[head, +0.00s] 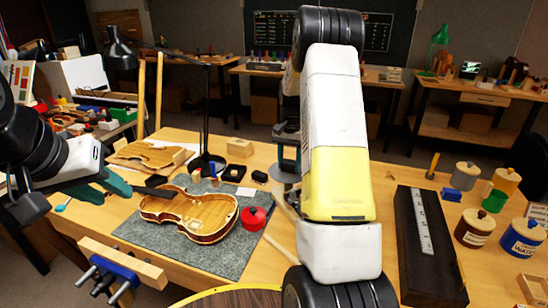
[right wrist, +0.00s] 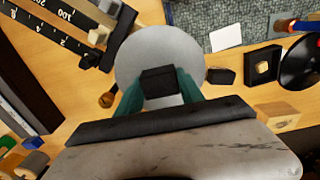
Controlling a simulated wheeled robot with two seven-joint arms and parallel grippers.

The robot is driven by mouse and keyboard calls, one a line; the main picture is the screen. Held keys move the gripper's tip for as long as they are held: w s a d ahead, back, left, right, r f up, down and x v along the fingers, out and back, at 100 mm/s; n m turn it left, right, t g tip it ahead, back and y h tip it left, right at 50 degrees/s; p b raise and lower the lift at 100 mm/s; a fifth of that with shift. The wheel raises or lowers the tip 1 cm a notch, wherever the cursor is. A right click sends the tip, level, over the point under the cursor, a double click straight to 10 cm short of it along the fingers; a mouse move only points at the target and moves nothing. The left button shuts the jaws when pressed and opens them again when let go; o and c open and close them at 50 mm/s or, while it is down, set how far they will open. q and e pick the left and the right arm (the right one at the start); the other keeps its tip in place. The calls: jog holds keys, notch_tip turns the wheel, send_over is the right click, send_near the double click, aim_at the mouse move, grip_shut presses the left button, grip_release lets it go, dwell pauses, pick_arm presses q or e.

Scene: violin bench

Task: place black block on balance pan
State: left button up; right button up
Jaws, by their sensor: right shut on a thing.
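In the right wrist view the black block (right wrist: 159,82) is between the teal fingers of my right gripper (right wrist: 160,92), which is shut on it. The round grey balance pan (right wrist: 135,60) lies behind the block in that view, so the block overlaps the pan. I cannot tell whether they touch. In the head view my right arm covers most of the balance, and a grey edge of the pan (head: 284,174) shows beside it; the held block is hidden there. My left gripper (head: 112,188) has its teal fingers apart and empty, near the violin body.
The open violin body (head: 190,215) lies on a grey mat (head: 150,240) with a red pot (head: 253,218). A black lamp (head: 206,120) stands behind it. A small black piece (right wrist: 221,76) lies beside the pan. A dark board with a ruler (head: 425,245) and several jars are at right.

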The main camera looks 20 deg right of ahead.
aim_at(289, 162)
jog(key=o, duration=1.3)
jog(key=shift+f, duration=0.1)
jog(key=s+a+r+n+t, duration=0.1)
jog(key=s+a+r, duration=0.15)
jog(key=r, duration=0.65)
jog(key=s+a+r+n+t, duration=0.1)
jog(key=s+a+r, duration=0.15)
jog(key=r, duration=0.75)
jog(key=s+a+n+t, duration=0.1)
jog(key=s+a+n, duration=0.1)
jog(key=s, duration=0.6)
jog(key=s+a+r+n+t+y, duration=0.1)
jog(key=s+a+n, duration=0.1)
jog(key=s+a, duration=0.3)
jog(key=s+a+r+n+t+y, duration=0.1)
jog(key=s+a, duration=0.3)
jog(key=s, duration=0.8)
jog(key=shift+s+a+n+t, duration=0.15)
jog(key=shift+n+t, duration=0.35)
jog(key=shift+t, duration=0.1)
